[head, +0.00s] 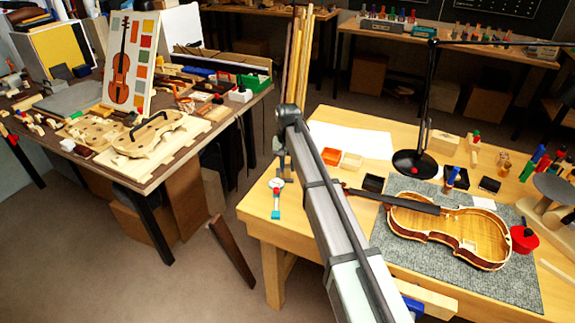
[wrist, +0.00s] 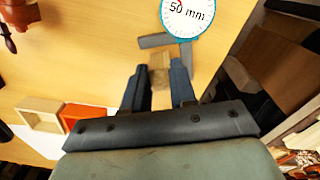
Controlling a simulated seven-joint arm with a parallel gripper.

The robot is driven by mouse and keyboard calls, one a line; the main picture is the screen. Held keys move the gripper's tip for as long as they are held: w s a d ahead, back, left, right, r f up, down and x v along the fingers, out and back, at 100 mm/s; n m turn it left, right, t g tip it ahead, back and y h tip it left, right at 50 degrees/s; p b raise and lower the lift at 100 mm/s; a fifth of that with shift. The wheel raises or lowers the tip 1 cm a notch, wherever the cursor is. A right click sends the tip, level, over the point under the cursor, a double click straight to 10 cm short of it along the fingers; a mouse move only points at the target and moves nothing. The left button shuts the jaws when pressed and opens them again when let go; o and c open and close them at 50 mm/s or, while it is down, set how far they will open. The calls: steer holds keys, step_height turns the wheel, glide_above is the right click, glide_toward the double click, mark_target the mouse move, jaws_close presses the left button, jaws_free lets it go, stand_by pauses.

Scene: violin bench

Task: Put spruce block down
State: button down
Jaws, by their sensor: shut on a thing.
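The spruce block (wrist: 159,69) is a small pale tan piece between my fingertips in the wrist view. My gripper (wrist: 159,82) is shut on it, one dark finger on each side. The block is over the wooden bench top, close to the grey jaws (wrist: 156,41) of a dial gauge (wrist: 188,16) marked 50 mm. I cannot tell whether the block touches the bench or the jaws. In the head view my arm hides the block and most of the gripper; the gauge (head: 276,184) shows near the left end of the bench.
A violin body (head: 415,225) lies on a grey mat (head: 510,285). A lamp base (head: 410,170) stands behind it. The bench's left edge is close to the gauge.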

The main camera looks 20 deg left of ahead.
mark_target(288, 168)
steer(key=shift+f, duration=0.1)
steer(key=c, duration=0.9)
jaws_free()
step_height(288, 168, up, 12)
